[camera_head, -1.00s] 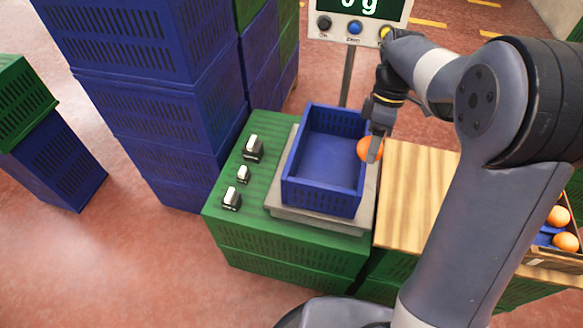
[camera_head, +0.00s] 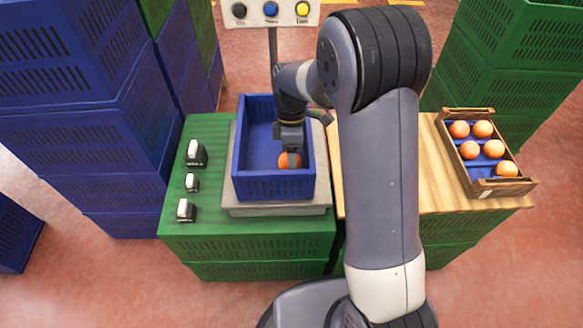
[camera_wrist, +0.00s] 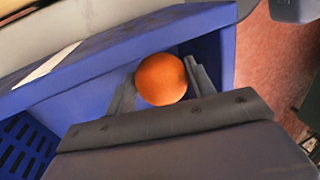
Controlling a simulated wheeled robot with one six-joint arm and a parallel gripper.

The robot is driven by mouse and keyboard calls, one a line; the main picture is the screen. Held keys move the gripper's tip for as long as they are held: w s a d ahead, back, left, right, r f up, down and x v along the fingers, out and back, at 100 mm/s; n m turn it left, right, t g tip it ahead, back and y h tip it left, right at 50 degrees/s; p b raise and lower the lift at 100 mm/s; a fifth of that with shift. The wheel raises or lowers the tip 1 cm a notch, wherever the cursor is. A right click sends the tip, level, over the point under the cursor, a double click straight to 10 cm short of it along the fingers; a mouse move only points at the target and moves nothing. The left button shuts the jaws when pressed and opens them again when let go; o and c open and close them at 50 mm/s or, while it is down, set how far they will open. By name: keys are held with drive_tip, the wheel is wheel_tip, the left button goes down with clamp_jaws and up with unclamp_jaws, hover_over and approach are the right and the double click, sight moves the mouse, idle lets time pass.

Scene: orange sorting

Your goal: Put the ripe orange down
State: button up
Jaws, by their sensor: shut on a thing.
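The orange (camera_head: 287,160) is held between the fingers of my gripper (camera_head: 289,157), inside the walls of the blue crate (camera_head: 274,187). In the wrist view the orange (camera_wrist: 162,79) sits between both fingers, with the blue crate (camera_wrist: 120,55) around and behind it. The crate stands on a grey scale platform (camera_head: 277,210). I cannot tell whether the orange touches the crate floor.
A wooden box (camera_head: 502,187) with several oranges stands on a wooden board (camera_head: 436,180) at right. Weights (camera_head: 195,153) stand on the green crate top (camera_head: 196,232) at left. Stacked blue crates (camera_head: 75,125) rise at far left. A button panel (camera_head: 270,12) stands behind.

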drive_tip(key=shift+f+b, duration=0.35)
drive_tip(key=shift+f, duration=1.8)
drive_tip(key=shift+f, duration=0.15)
drive_tip(key=o, duration=0.7)
drive_tip(key=p+v, duration=0.2)
drive_tip(key=v, duration=1)
